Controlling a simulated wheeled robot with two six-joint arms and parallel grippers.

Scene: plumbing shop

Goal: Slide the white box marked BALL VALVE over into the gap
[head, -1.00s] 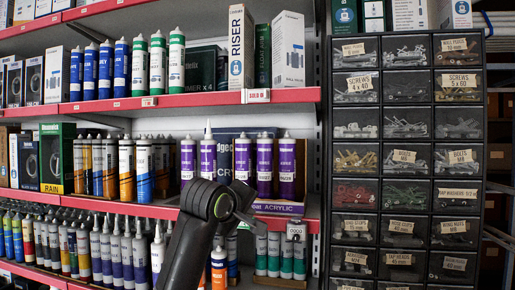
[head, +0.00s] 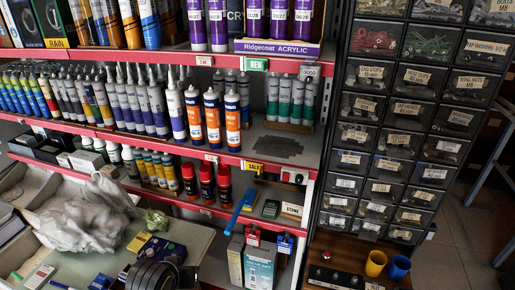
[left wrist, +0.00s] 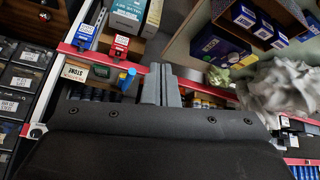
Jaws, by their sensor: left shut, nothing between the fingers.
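I cannot read BALL VALVE on any box in the views now. A small pale box (head: 86,161) lies at the left end of the lower shelf, its lettering too small to read. A white box (head: 40,277) lies in the area at the bottom left, also unreadable. The upper shelves are out of view, and I cannot tell which space is the gap. In the left wrist view my left gripper (left wrist: 162,84) has its two grey fingers together, empty, in front of the shelving. My dark left arm shows at the bottom of the head view. My right gripper is out of view.
A red-edged shelf holds orange-labelled tubes (head: 212,118), with a bare patch (head: 266,148) right of them. Red cans (head: 207,183) stand below. A drawer cabinet (head: 410,130) stands right. Crumpled plastic (head: 85,222), yellow cup (head: 376,262) and blue cup (head: 399,266) are low down.

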